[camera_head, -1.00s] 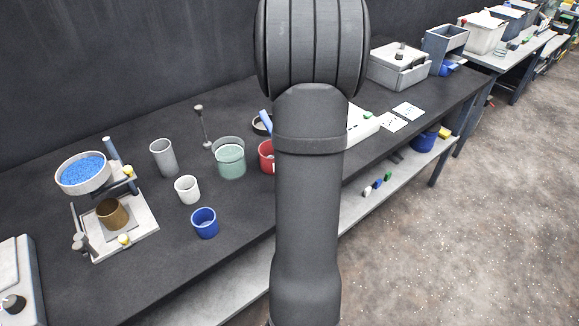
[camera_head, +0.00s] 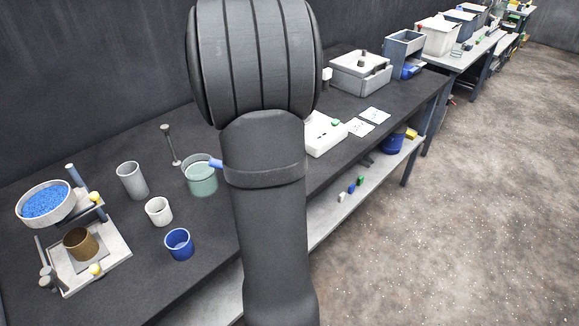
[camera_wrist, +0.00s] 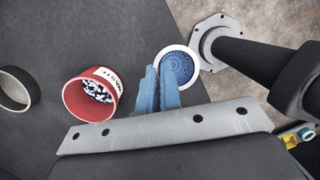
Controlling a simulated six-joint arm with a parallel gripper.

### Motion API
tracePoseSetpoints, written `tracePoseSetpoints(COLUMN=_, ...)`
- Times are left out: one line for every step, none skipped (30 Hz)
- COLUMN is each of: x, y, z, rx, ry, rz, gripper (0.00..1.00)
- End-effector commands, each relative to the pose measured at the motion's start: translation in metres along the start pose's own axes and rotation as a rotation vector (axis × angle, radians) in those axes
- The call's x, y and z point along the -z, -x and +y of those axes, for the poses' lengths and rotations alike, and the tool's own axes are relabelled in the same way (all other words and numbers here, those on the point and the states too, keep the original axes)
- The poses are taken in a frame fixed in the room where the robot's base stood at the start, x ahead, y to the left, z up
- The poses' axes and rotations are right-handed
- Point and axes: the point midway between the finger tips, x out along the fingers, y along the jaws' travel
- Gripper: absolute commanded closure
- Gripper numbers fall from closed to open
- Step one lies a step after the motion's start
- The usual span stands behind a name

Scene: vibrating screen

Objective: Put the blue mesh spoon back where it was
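The blue mesh spoon shows in the wrist view as a round blue mesh bowl with a white rim (camera_wrist: 178,67), just beyond my fingertips. My gripper (camera_wrist: 160,76) has blue fingers close together, and appears shut on the spoon; the grip point itself is hidden. In the head view a blue handle-like piece (camera_head: 216,163) sticks out left of my arm, beside the greenish beaker (camera_head: 201,177); it looks like the spoon's handle. My gripper is hidden behind my arm in that view.
A grey cup (camera_head: 132,181), white cup (camera_head: 158,211), blue cup (camera_head: 178,244) and sieve device (camera_head: 45,203) stand left. The bench's front edge is close.

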Motion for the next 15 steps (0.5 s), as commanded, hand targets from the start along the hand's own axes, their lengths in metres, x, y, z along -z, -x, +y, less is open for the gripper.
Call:
tracePoseSetpoints(x=0.011, y=0.001, z=0.007, rx=-0.019, ry=0.109, rz=-0.034, gripper=1.00)
tracePoseSetpoints(x=0.015, y=0.001, z=0.011, rx=-0.033, ry=0.173, rz=-0.057, gripper=1.00)
tracePoseSetpoints(x=0.021, y=0.001, z=0.015, rx=-0.049, ry=0.252, rz=-0.083, gripper=1.00)
tracePoseSetpoints(x=0.026, y=0.002, z=0.018, rx=-0.062, ry=0.305, rz=-0.100, gripper=1.00)
tracePoseSetpoints(x=0.029, y=0.002, z=0.021, rx=-0.075, ry=0.354, rz=-0.118, gripper=1.00)
tracePoseSetpoints(x=0.034, y=0.003, z=0.025, rx=-0.090, ry=0.410, rz=-0.137, gripper=1.00)
tracePoseSetpoints(x=0.037, y=0.003, z=0.027, rx=-0.100, ry=0.446, rz=-0.150, gripper=1.00)
tracePoseSetpoints(x=0.040, y=0.003, z=0.029, rx=-0.109, ry=0.477, rz=-0.160, gripper=1.00)
tracePoseSetpoints(x=0.042, y=0.003, z=0.031, rx=-0.119, ry=0.510, rz=-0.172, gripper=1.00)
tracePoseSetpoints(x=0.043, y=0.003, z=0.032, rx=-0.125, ry=0.528, rz=-0.179, gripper=1.00)
tracePoseSetpoints(x=0.045, y=0.003, z=0.033, rx=-0.129, ry=0.541, rz=-0.184, gripper=1.00)
tracePoseSetpoints(x=0.046, y=0.001, z=0.034, rx=-0.132, ry=0.553, rz=-0.187, gripper=1.00)
tracePoseSetpoints(x=0.046, y=0.000, z=0.034, rx=-0.133, ry=0.558, rz=-0.189, gripper=1.00)
tracePoseSetpoints(x=0.047, y=-0.002, z=0.034, rx=-0.133, ry=0.560, rz=-0.189, gripper=1.00)
tracePoseSetpoints(x=0.047, y=-0.004, z=0.035, rx=-0.134, ry=0.561, rz=-0.189, gripper=1.00)
